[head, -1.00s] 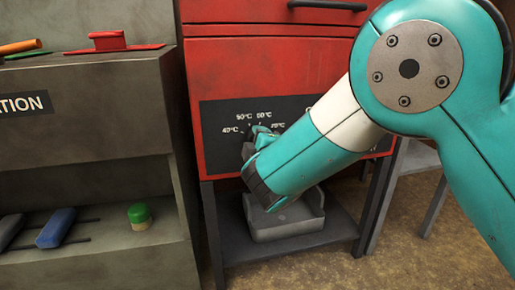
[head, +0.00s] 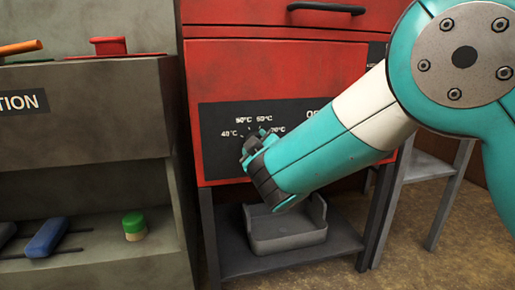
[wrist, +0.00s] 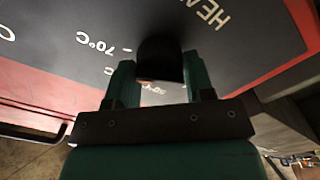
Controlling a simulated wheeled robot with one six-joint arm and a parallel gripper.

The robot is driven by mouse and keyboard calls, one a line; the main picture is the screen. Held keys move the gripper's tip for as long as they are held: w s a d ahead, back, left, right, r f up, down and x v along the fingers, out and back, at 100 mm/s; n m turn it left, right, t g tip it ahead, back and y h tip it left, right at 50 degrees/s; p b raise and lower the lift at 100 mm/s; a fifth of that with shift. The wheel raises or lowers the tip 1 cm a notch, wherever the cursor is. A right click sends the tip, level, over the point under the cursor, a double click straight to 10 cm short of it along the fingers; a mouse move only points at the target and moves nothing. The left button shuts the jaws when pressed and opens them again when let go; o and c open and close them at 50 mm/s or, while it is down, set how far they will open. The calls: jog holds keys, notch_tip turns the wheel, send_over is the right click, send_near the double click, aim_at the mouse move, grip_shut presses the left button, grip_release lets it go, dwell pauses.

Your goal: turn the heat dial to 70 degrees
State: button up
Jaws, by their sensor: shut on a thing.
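The heat dial (wrist: 160,58) is a dark round knob on the black panel (wrist: 240,30) of the red cabinet. In the wrist view it sits between the two green fingers of my gripper (wrist: 160,80), which is shut on it. A "70°C" label (wrist: 103,45) shows to the left of the dial. In the head view my gripper (head: 256,142) is at the panel, below the temperature marks, and covers the dial. I cannot tell where the dial's pointer stands.
A grey tray (head: 285,240) sits on the shelf below the panel. A grey bench (head: 90,130) with a red item (head: 108,46) on top stands at the left. A blue block (head: 47,237) and a green-capped jar (head: 133,225) lie on its lower shelf.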

jog(key=shift+f, duration=0.1)
jog(key=o, duration=0.9)
jog(key=b+v, duration=0.1)
jog(key=v, duration=1.6)
jog(key=shift+s, duration=0.25)
jog(key=shift+d, duration=0.1)
